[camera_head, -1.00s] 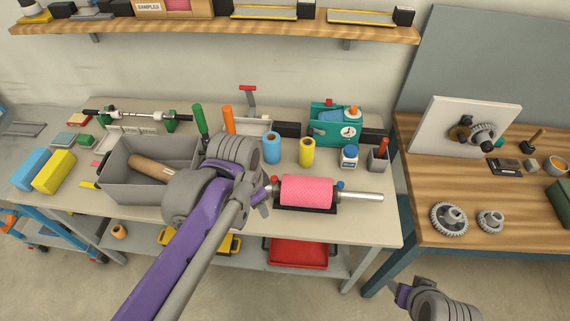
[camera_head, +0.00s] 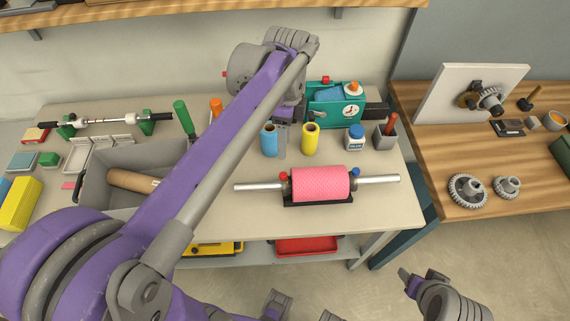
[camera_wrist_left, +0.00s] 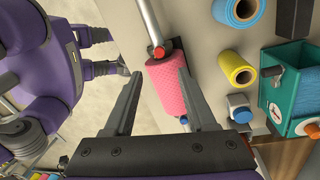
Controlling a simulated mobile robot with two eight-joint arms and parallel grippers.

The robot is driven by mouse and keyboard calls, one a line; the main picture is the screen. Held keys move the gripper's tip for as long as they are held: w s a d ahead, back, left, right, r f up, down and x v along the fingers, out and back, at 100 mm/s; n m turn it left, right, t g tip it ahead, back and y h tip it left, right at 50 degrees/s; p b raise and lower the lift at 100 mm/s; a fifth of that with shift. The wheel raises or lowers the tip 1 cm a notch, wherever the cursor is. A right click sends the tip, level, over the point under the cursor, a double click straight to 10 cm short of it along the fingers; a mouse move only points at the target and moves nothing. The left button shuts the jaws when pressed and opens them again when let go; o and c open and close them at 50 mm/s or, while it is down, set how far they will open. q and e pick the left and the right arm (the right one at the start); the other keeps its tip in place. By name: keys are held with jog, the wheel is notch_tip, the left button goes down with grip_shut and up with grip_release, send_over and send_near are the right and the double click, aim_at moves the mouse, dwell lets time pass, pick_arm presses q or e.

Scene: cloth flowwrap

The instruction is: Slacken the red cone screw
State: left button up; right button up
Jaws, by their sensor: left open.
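The red cone screw (camera_head: 283,176) stands at the left end of a pink roll (camera_head: 319,184) on a metal shaft (camera_head: 258,187). A blue screw (camera_head: 356,172) is at the roll's right end. My left gripper (camera_head: 282,150) is above the bench behind the roll, partly covered by my own arm, with fingers pointing down. In the left wrist view its fingers are apart and empty. The red cone screw (camera_wrist_left: 159,52) shows there beyond the fingertips, untouched. What seems my right gripper (camera_head: 405,278) is low at the right, its fingers unclear.
A blue roll (camera_head: 269,140), yellow roll (camera_head: 310,140), blue-lidded bottle (camera_head: 354,139) and teal machine (camera_head: 336,108) stand behind the pink roll. A grey bin (camera_head: 98,185) is at the left. The bench front by the shaft is clear.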

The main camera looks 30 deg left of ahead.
aim_at(284, 174)
pick_arm(q)
jog(key=f, duration=0.3)
jog(key=s+f, duration=0.1)
jog(key=f, duration=0.6)
jog(key=shift+s+d+f+b, duration=0.2)
jog(key=shift+d+b, duration=0.1)
jog(key=shift+b, duration=0.1)
grip_shut()
